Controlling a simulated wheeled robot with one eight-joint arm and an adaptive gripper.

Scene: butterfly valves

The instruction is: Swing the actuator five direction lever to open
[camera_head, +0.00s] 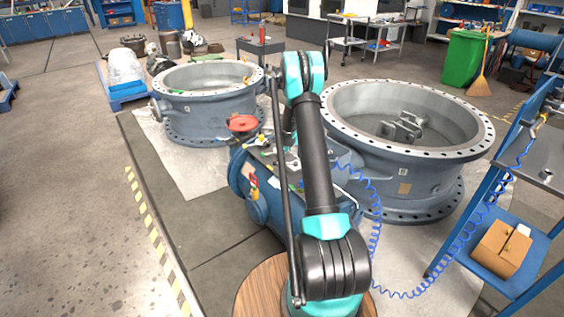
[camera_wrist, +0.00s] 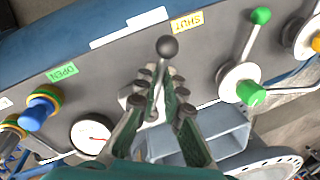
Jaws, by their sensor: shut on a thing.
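The direction lever, a thin metal rod with a black ball knob (camera_wrist: 167,47), stands on a grey panel (camera_wrist: 120,60) in the wrist view. Its knob is just below and left of the yellow SHUT label (camera_wrist: 187,22). The green OPEN label (camera_wrist: 62,72) is farther left. My gripper (camera_wrist: 160,85) is shut on the lever, its green-padded fingers on both sides of the rod below the knob. No actuator number is readable. In the head view the blue actuator (camera_head: 262,190) is partly behind my arm, which hides the lever and gripper.
A green-knobbed lever (camera_wrist: 250,55) stands right of my gripper. A gauge (camera_wrist: 91,135) and a blue-and-yellow knob (camera_wrist: 40,108) are at left. Large flanged valve bodies (camera_head: 205,105) (camera_head: 400,160) flank the actuator, and a blue coiled hose (camera_head: 377,220) hangs to its right.

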